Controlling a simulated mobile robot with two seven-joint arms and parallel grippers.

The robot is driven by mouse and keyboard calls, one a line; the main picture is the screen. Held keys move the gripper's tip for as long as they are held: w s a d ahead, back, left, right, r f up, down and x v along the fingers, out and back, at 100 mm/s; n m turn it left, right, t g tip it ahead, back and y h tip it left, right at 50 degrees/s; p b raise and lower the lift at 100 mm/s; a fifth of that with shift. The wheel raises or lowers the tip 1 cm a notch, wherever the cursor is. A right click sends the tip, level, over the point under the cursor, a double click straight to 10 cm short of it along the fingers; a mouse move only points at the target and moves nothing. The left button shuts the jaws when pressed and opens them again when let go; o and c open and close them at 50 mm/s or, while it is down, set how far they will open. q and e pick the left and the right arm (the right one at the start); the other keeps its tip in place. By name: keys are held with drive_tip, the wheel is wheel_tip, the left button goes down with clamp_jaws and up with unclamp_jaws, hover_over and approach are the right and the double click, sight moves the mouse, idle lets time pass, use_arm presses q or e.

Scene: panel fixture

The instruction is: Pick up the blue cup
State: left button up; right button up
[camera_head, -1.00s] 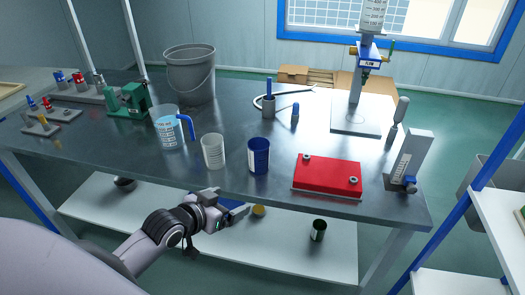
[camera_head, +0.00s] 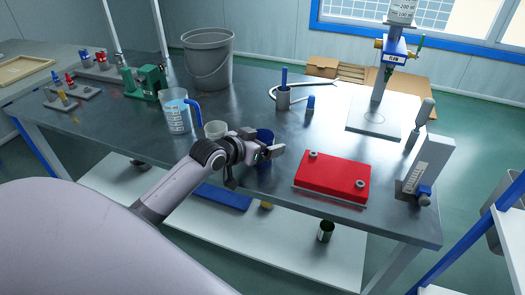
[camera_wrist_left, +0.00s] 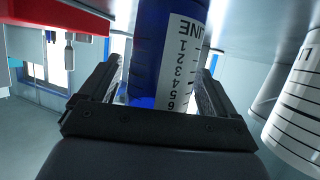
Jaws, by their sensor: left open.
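The blue cup (camera_head: 265,137) stands on the metal table near its front edge, partly hidden behind my left gripper (camera_head: 272,153) in the head view. In the left wrist view the blue cup (camera_wrist_left: 148,55) shows a white label with numbers and lies between the two open fingers of my left gripper (camera_wrist_left: 155,85). The fingers stand on either side of the cup; I cannot tell whether they touch it. My right gripper is not in view.
A white graduated cup (camera_head: 215,130) stands just left of the blue cup, also in the wrist view (camera_wrist_left: 298,95). A red block (camera_head: 333,178) lies to the right.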

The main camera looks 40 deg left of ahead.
use_arm(q)
drive_tip(key=shift+w+d+f, duration=0.1)
drive_tip(key=shift+w+f, duration=0.15)
drive_tip(key=shift+w, duration=0.35)
drive_tip(key=c, duration=1)
